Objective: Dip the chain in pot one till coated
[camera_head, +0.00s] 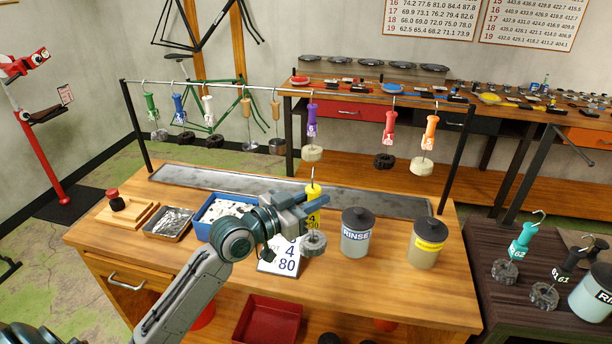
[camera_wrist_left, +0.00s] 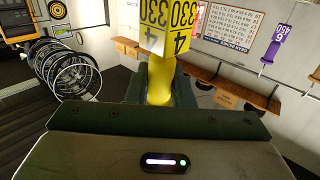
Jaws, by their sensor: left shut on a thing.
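My left gripper (camera_head: 305,212) is shut on the yellow handle (camera_head: 313,189) of a hanger marked 4 and 330. A hook sticks up from the handle, and a grey coiled chain (camera_head: 313,244) hangs below the gripper, in the air over the bench. In the left wrist view the yellow handle (camera_wrist_left: 160,82) stands between the jaws. A lidded pot marked RINSE (camera_head: 356,246) is just right of the chain. A second lidded pot with a yellow label (camera_head: 427,258) stands further right. Neither visibly reads "pot one". My right gripper is not in view.
A rail (camera_head: 250,89) above the bench holds several hanging chains with coloured handles. A white card (camera_head: 282,264), a blue bin (camera_head: 203,228), a metal tray (camera_head: 166,226) and wooden boards (camera_head: 130,218) lie near or left of my gripper. The bench front right is clear.

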